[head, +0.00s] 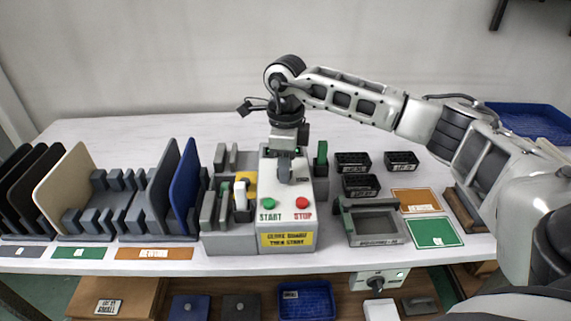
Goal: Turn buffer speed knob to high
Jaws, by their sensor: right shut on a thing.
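The control box (308,214) is a white-topped grey unit in the middle of the table. It has a green START button (270,203), a red STOP button (303,202) and a yellow label on its front. My right gripper (285,178) points down at the back of the box top, above and behind the buttons. It is shut on a small grey knob there, which it mostly hides. The knob's pointer and setting are too small and covered to read. My left gripper is not in view.
A grey unit with a white lever (240,194) adjoins the box on the left. Upright panels in slotted racks stand further left, a blue panel (185,187) nearest. Small black bins (361,186) and a grey fixture (372,238) are on the right. My right arm spans the right side.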

